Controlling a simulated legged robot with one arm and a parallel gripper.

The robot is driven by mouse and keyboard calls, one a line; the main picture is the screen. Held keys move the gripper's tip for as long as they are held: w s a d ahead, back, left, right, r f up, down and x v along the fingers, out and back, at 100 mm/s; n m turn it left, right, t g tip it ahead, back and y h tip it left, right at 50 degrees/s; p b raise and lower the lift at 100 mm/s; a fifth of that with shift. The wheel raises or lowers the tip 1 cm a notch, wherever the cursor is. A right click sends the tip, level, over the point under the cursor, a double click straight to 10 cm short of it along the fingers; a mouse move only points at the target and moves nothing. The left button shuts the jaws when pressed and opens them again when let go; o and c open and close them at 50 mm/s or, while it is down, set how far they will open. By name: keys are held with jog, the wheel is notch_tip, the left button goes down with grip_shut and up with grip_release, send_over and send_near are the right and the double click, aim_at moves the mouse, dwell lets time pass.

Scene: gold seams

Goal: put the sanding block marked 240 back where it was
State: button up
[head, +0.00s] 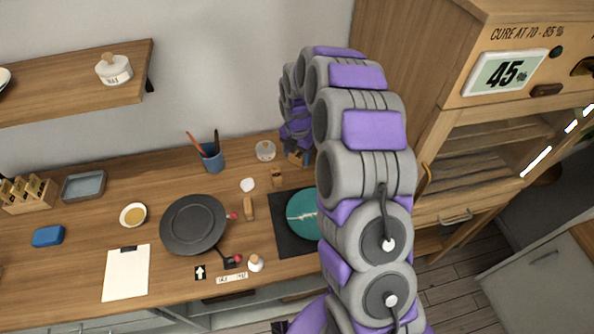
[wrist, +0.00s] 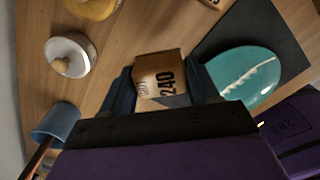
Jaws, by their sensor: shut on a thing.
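The sanding block marked 240 (wrist: 160,78) is a brown block between the two dark fingers of my gripper (wrist: 164,86), its printed face turned to the wrist camera. In the head view my gripper (head: 297,150) is at the back of the wooden worktop, right of the glass jar, with the block (head: 298,159) partly showing below it. I cannot tell whether the block touches the worktop.
A teal plate with a gold seam (wrist: 245,75) lies on a dark mat (head: 292,241), partly behind my arm. The glass jar (head: 265,151) and the blue cup with tools (head: 212,160) stand near the wall. A black pan (head: 194,225) is left of centre. A cabinet (head: 500,150) reads 45%.

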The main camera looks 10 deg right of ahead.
aim_at(299, 175)
jog(key=f, duration=0.2)
jog(key=d+f, duration=0.1)
jog(key=shift+d+f, duration=0.2)
jog(key=shift+f, duration=0.15)
jog(key=shift+f+b, duration=0.35)
jog(key=shift+a+f, duration=0.2)
jog(key=shift+f, duration=0.4)
jog(key=shift+a+f, duration=0.15)
jog(key=shift+f, duration=0.45)
jog(key=shift+a, duration=0.3)
jog(key=shift+d+f, duration=0.1)
jog(key=shift+d, duration=0.05)
jog(key=o, duration=0.9)
jog(key=shift+d, duration=0.35)
jog(key=shift+o, duration=0.2)
jog(key=shift+a, duration=0.2)
jog(key=shift+a, duration=0.1)
